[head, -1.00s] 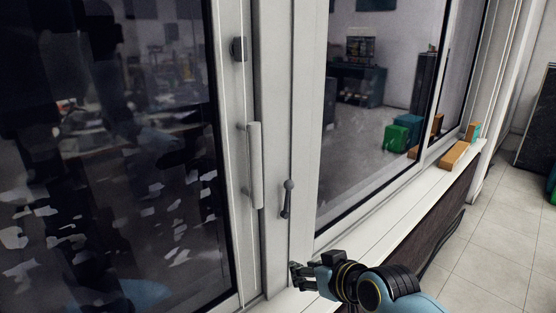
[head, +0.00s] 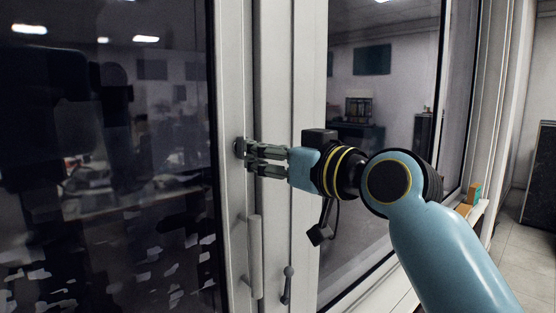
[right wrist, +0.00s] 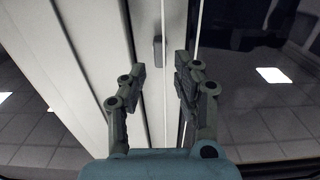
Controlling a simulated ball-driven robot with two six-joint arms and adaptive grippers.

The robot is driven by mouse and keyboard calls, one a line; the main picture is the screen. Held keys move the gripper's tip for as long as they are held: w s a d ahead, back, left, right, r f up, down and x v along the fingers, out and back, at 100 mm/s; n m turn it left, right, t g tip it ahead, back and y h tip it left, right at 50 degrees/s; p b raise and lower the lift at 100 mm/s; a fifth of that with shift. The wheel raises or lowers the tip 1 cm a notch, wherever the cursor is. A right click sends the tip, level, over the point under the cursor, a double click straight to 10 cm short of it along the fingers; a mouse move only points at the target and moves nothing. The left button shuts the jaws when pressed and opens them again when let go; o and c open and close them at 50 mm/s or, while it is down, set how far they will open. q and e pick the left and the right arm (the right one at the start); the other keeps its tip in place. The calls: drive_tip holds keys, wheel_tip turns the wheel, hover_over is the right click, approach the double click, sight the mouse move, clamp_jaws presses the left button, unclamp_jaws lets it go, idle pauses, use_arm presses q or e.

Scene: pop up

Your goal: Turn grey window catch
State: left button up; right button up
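The grey window catch (head: 238,146) is a small dark piece on the white window frame, at the left tip of my right gripper in the head view. In the right wrist view the catch (right wrist: 157,49) is a short upright grey bar, seen through the gap between the fingertips and slightly beyond them. My right gripper (head: 250,157) is open and empty, its fingers pointing at the frame. It also shows in the right wrist view (right wrist: 161,73), with one finger on each side of the catch. I cannot tell whether either finger touches it. My left gripper is not in view.
A long white handle (head: 255,258) and a dark grey lever (head: 287,284) are on the frame below the gripper. Dark reflecting glass (head: 110,200) fills the left. A sill with small blocks (head: 472,195) is at right.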

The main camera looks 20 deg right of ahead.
sight(242, 148)
drive_tip(key=x, duration=0.5)
drive_tip(key=c, duration=0.6)
drive_tip(key=n, duration=0.5)
drive_tip(key=shift+n, duration=0.3)
clamp_jaws()
drive_tip(key=n, duration=1.2)
drive_tip(key=o, duration=0.9)
unclamp_jaws()
drive_tip(key=shift+s, duration=0.1)
drive_tip(key=shift+c, duration=0.2)
